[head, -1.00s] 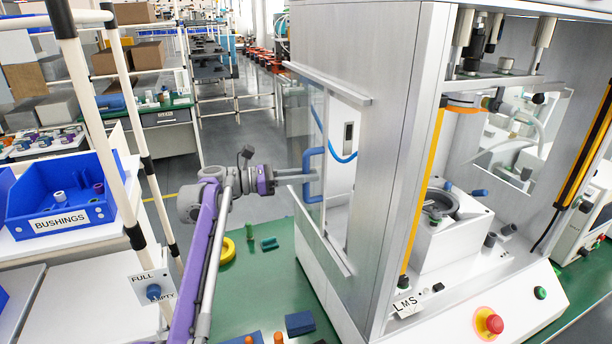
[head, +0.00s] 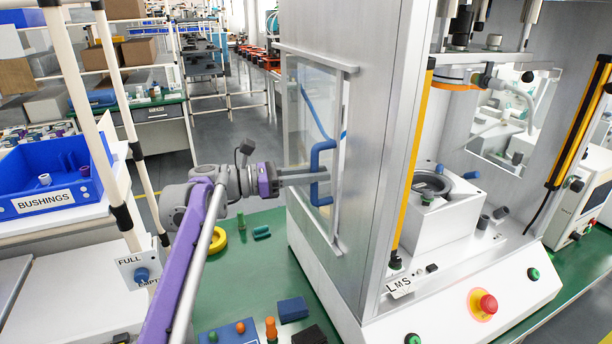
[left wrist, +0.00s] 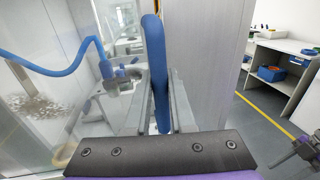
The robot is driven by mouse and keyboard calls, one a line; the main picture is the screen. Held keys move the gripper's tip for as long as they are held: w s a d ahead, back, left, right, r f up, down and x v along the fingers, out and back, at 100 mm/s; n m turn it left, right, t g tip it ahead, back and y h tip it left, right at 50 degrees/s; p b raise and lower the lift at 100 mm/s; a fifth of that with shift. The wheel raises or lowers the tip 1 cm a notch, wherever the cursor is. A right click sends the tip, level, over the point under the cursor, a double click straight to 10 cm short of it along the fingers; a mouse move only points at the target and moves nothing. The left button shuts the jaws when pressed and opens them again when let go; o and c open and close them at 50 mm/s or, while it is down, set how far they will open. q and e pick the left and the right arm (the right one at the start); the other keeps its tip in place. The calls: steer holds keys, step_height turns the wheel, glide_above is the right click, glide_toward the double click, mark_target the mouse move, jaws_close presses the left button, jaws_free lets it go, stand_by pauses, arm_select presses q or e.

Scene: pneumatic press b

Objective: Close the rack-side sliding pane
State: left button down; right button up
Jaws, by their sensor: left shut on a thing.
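The sliding pane (head: 302,110) is clear and sits between two metal rails on the left side wall of the press (head: 385,120). It spans most of the side opening, its front edge near the right end of the rails. Its blue handle (head: 321,155) is upright. My left gripper (head: 318,177) is shut on the handle's lower part. The left wrist view shows the handle (left wrist: 158,75) between the two grey fingers (left wrist: 160,115), with the pane (left wrist: 110,100) behind.
The green bench (head: 235,280) below my left arm holds a yellow ring (head: 219,243), green pieces and blue blocks. A blue BUSHINGS bin (head: 50,185) and white rack posts (head: 95,110) stand at the left. A red stop button (head: 487,303) is on the press front.

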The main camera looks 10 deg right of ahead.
arm_select(q)
steer(key=s, duration=0.3)
steer(key=shift+d+f+b, duration=0.15)
steer(key=shift+d+b, duration=0.15)
steer(key=shift+b, duration=0.1)
steer(key=shift+s, duration=0.15)
steer(key=c, duration=0.8)
jaws_free()
steer(key=shift+w, duration=0.2)
steer(key=shift+c, duration=0.2)
steer(key=shift+o, duration=0.4)
arm_select(e)
steer(key=shift+s+f, duration=0.25)
steer(key=shift+f, duration=0.45)
arm_select(q)
steer(key=a, duration=1)
steer(key=shift+a+r, duration=0.2)
steer(key=shift+a, duration=0.2)
arm_select(e)
steer(key=shift+f, duration=0.35)
arm_select(q)
steer(key=shift+s, duration=0.1)
